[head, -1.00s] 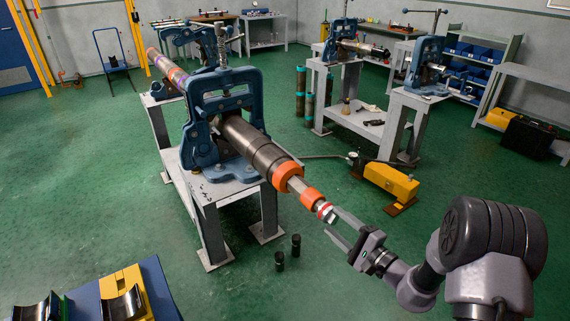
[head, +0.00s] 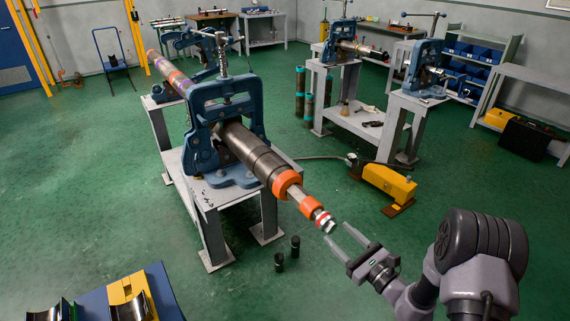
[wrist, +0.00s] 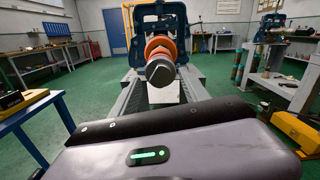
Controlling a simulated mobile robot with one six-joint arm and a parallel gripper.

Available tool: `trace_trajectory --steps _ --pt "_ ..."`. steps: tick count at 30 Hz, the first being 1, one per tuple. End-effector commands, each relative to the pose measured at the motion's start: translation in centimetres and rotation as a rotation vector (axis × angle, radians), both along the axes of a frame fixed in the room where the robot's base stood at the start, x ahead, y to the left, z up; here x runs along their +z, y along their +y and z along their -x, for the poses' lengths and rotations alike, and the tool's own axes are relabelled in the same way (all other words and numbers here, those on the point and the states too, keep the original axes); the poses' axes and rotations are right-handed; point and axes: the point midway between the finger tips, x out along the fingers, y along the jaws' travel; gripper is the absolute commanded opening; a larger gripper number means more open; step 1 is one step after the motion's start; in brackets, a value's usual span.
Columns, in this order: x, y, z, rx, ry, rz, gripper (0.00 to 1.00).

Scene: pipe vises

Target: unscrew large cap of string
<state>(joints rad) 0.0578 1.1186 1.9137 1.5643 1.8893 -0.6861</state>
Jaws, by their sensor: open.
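The string (head: 245,142) is a long, dark, banded pipe clamped in a blue vise and sloping toward the lower right. Its near end has orange bands (head: 286,183) and a red-and-white ringed silver tip (head: 325,221). I cannot tell which piece is the large cap. My gripper (head: 338,231) is open and empty, just beyond the silver tip and apart from it. In the wrist view, the two grey fingers (wrist: 161,92) point forward on either side of the string's dark round end (wrist: 160,71), with the orange bands behind it.
The blue vise (head: 199,150) stands on a grey table (head: 208,198). Two small black cylinders (head: 280,262) stand on the floor near it. A yellow pump (head: 388,182) sits to the right. Yellow and blue cradles (head: 128,288) are at lower left. Green floor around my gripper is clear.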

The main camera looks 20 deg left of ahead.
Motion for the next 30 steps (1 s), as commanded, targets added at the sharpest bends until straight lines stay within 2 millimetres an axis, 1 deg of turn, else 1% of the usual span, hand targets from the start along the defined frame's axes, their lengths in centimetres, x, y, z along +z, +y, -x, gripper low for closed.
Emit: trace_trajectory --steps 1,5,7,11,18,25,30 --pt "0.52 0.03 0.04 0.0 0.069 -0.053 0.54" --pt "0.16 0.01 0.01 0.0 0.166 -0.13 0.54" --pt "0.26 0.01 0.02 0.0 0.244 -0.19 0.54" --pt "0.53 -0.02 -0.02 -0.002 0.486 -0.378 0.54" --pt "0.42 -0.11 -0.12 -0.002 1.006 -0.783 0.54" --pt "0.12 -0.12 -0.13 -0.001 1.231 -0.96 0.54" --pt "0.09 -0.12 -0.15 -0.001 1.525 -1.188 0.54"
